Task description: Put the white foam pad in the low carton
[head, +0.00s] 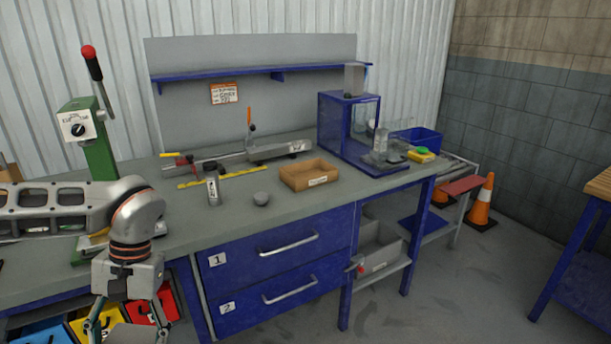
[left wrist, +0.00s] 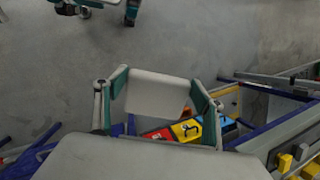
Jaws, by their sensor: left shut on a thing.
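The low carton (head: 309,175) is a shallow brown open box with a label on its front, standing on the workbench right of its middle. My left gripper (head: 127,332) hangs in front of the bench at the lower left, well away from the carton. In the left wrist view its two fingers (left wrist: 160,98) are closed on the white foam pad (left wrist: 157,92), a flat pale piece held between the fingertips.
A blue-framed cabinet (head: 345,125) stands behind right. Coloured bins (head: 95,320) sit below the bench near my left gripper.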

